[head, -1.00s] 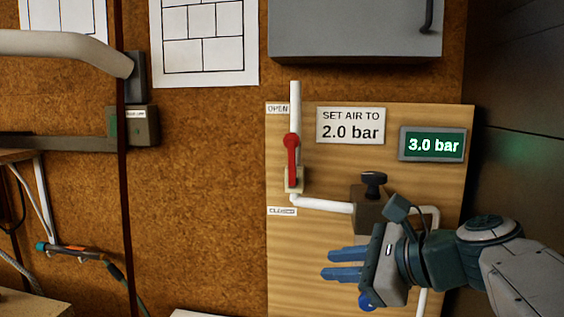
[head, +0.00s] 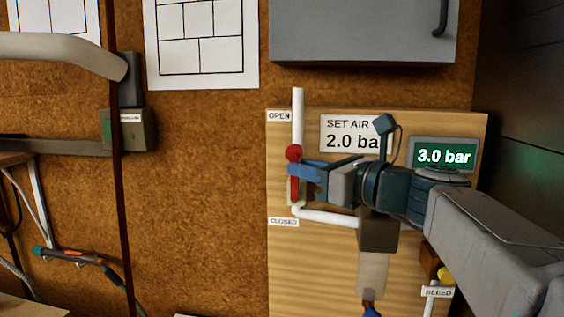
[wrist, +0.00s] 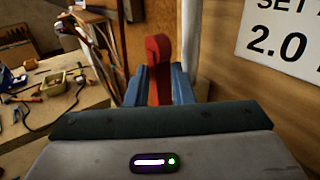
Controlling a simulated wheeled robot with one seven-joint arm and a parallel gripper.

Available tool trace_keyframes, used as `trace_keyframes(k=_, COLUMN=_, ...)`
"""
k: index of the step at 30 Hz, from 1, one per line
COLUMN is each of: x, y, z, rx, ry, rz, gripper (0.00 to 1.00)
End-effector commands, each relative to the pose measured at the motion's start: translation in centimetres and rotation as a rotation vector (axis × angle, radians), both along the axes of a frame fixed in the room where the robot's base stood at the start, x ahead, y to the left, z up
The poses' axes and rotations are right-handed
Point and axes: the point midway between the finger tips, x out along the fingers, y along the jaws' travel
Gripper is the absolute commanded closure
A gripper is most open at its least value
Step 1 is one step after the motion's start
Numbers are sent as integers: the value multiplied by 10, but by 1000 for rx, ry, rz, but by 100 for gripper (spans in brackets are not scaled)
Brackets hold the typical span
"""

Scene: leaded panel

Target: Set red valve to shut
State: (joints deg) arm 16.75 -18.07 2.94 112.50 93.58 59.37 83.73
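The red valve lever (head: 294,186) stands upright on the white pipe, its round end up toward the OPEN label (head: 280,116). The CLOSED label (head: 283,222) is lower, beside the pipe's bend. My gripper (head: 305,170) is at the lever, reaching in from the right. In the wrist view the red lever (wrist: 158,70) stands between the two blue fingers of my gripper (wrist: 159,88), one on each side. The fingers look very close to the lever, but I cannot tell whether they press on it.
A sign (head: 340,133), partly hidden by my wrist, shows 2.0 bar. The green display (head: 444,155) reads 3.0 bar. A grey cabinet (head: 360,30) hangs above the wooden panel (head: 300,270). A BLEED label (head: 438,292) and yellow knob (head: 446,275) are at lower right.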

Motion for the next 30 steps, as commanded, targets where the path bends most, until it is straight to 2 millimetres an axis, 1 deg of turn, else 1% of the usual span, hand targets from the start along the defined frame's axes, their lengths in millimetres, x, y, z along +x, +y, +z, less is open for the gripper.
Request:
trace_keyframes(k=3, x=12, y=12, z=1, rx=1, ry=1, rz=1, gripper=79)
trace_keyframes(k=6, x=19, y=18, z=0, rx=-1, ry=1, rz=1, gripper=79)
trace_keyframes(k=10, x=22, y=22, z=0, rx=0, ry=0, rz=0, gripper=79)
trace_keyframes(k=17, x=22, y=23, z=0, rx=-1, ry=-1, rz=0, gripper=79)
trace_keyframes(k=18, x=22, y=23, z=0, rx=-1, ry=-1, rz=0, gripper=84)
trace_keyframes(k=20, x=22, y=23, z=0, rx=-1, ry=-1, rz=0, gripper=100)
trace_keyframes(k=30, x=22, y=24, z=2, rx=-21, ry=4, rz=1, gripper=100)
